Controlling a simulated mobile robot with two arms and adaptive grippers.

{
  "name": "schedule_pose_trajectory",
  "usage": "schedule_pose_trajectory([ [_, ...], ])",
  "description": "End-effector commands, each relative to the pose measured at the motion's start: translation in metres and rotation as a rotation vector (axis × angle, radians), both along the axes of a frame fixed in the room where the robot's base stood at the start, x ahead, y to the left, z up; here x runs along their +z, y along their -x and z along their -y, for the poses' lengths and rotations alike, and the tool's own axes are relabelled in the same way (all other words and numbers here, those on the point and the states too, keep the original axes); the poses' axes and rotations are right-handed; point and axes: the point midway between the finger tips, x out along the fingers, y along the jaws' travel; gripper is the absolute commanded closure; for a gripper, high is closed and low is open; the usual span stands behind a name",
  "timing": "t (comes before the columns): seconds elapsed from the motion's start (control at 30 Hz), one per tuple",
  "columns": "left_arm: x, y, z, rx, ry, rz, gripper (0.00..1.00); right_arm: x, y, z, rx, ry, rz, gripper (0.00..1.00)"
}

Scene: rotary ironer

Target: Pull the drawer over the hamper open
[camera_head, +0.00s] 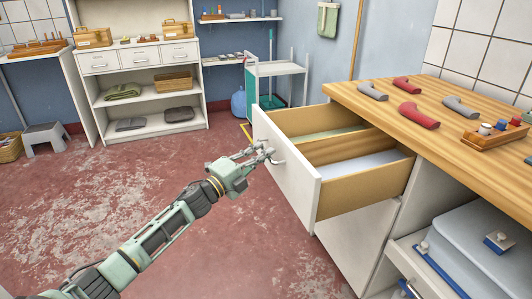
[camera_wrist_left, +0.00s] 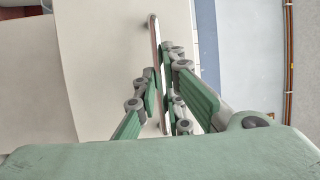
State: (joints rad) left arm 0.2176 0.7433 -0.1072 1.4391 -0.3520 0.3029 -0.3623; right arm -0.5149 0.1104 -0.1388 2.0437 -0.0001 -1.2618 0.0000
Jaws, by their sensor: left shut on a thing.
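The drawer (camera_head: 284,165) under the wooden worktop stands pulled out, with its white front facing left. Its wooden inside shows a divider, with a greenish thing in the far part and a pale one in the near part. My left gripper (camera_head: 265,154) is at the drawer front, shut on its bar handle. In the left wrist view the fingers (camera_wrist_left: 164,90) close around the handle (camera_wrist_left: 155,50), beside the pale drawer front (camera_wrist_left: 105,60). My right gripper is in neither view. The hamper cannot be made out; a white panel (camera_head: 355,245) is below the drawer.
The worktop (camera_head: 455,130) carries grey and red curved pieces and a wooden rack. Right of the white panel, a grey-blue case (camera_head: 490,245) sits on a low shelf. A trolley (camera_head: 275,70) and a shelf unit (camera_head: 150,90) stand behind.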

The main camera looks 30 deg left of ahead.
Motion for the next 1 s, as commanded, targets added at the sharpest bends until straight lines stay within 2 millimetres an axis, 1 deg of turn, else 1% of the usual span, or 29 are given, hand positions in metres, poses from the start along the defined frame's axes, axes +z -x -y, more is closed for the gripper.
schedule_pose_trajectory([
  [0.03, -0.003, 0.001, 0.001, -0.002, 0.004, -0.005, 1.0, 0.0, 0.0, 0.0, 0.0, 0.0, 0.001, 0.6],
  [0.27, -0.003, 0.0, 0.001, -0.002, 0.004, -0.005, 1.0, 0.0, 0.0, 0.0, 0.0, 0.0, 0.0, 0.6],
  [0.3, -0.003, 0.0, 0.001, -0.002, 0.004, -0.005, 0.88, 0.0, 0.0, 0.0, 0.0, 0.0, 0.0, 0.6],
  [0.47, -0.002, 0.0, 0.001, -0.001, 0.002, -0.004, 0.74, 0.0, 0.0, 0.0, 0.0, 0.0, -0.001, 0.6],
  [0.5, -0.002, 0.0, 0.001, -0.001, 0.002, -0.004, 0.73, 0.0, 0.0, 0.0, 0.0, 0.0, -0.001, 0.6],
  [0.83, -0.002, 0.002, 0.0, 0.001, 0.001, -0.002, 0.73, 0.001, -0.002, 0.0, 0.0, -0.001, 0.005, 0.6],
  [0.93, -0.004, 0.009, -0.003, 0.001, 0.0, -0.003, 0.73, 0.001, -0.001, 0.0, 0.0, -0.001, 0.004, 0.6],
  [1.0, -0.006, 0.018, -0.005, 0.001, 0.0, -0.004, 0.73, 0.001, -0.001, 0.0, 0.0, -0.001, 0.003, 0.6],
])
